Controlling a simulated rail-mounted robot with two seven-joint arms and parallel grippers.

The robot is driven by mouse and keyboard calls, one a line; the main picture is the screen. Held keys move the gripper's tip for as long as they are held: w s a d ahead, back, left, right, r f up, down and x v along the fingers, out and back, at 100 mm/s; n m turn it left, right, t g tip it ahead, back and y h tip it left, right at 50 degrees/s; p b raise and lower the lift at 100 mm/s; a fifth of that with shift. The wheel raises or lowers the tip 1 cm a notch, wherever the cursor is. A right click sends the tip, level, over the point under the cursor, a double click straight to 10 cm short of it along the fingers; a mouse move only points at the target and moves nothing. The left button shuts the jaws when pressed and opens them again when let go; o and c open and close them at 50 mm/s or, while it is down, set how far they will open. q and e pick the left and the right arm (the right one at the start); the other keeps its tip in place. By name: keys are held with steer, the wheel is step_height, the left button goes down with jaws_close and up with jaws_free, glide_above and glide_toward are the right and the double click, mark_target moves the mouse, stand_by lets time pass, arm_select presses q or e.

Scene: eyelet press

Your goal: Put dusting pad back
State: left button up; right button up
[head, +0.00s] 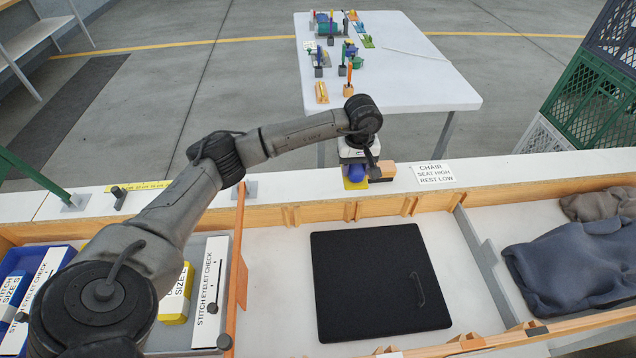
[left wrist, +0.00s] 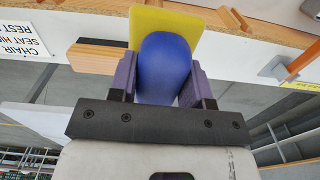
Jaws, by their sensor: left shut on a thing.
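My left gripper (head: 356,172) is shut on a blue rounded grip with a flat yellow plate, which I take to be the dusting pad (head: 355,184). It is over the white ledge behind the wooden bin. In the left wrist view, the two purple fingers of the left gripper (left wrist: 156,82) press the sides of the blue part of the dusting pad (left wrist: 163,68), and the yellow plate shows beyond it. Whether the pad touches the ledge cannot be told. My right gripper is not in view.
A wooden block with a dark part (head: 384,170) stands close right of the pad, also in the left wrist view (left wrist: 92,58). A chair sign (head: 433,174) lies right of it. The bin holds a black panel (head: 375,280). A white table (head: 430,85) with tools stands behind.

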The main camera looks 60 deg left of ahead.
arm_select(q)
steer(key=s+a+f, duration=0.1)
steer(key=a+f, duration=0.1)
steer(key=a, duration=0.2)
steer(key=s+a+f+b, duration=0.1)
steer(key=s+a+f, duration=0.1)
steer(key=a, duration=0.2)
steer(key=s+a+f+b, duration=0.1)
steer(key=a+f, duration=0.2)
steer(key=a, duration=0.1)
steer(key=shift+s, duration=0.3)
steer(key=shift+f+b, duration=0.4)
steer(key=shift+f, duration=1.6)
steer(key=shift+d, duration=0.1)
steer(key=shift+f, duration=0.2)
steer(key=o, duration=0.9)
steer(key=shift+r, duration=0.45)
step_height(320, 180, up, 12)
steer(key=p, duration=0.2)
steer(key=shift+f, duration=0.25)
